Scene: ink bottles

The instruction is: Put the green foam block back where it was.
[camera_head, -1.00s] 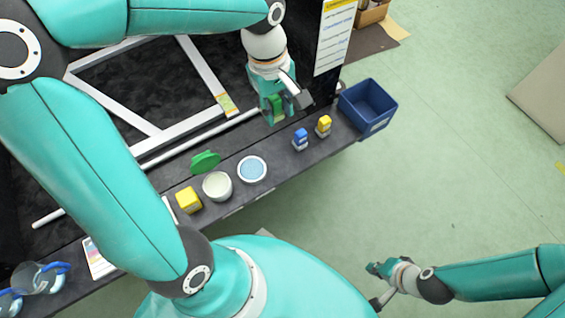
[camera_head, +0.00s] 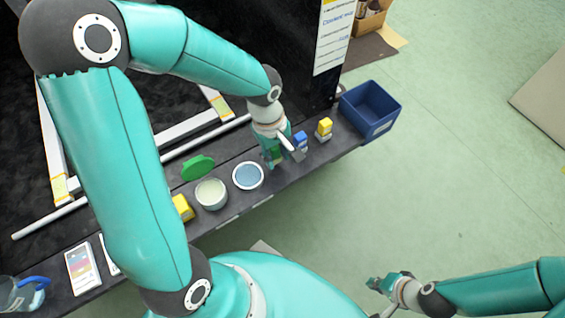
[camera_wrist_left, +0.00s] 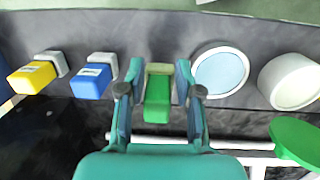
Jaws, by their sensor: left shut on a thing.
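A paler olive face shows at the block's far end. In the head view, my left gripper (camera_head: 273,158) is over the black bench, between the blue bottle (camera_head: 300,140) and the blue-filled round dish (camera_head: 248,175). There the block (camera_head: 276,152) is mostly hidden by the fingers. I cannot tell whether it touches the bench. My right gripper (camera_head: 382,284) is low at the right, over the floor, and its fingers are too small to read.
A yellow bottle (camera_head: 324,126) and a blue bin (camera_head: 369,108) stand right of the blue bottle. Left of the dish are a white bowl (camera_head: 211,193), a green disc (camera_head: 198,167) and a yellow block (camera_head: 182,208). A white rod (camera_head: 205,136) lies behind.

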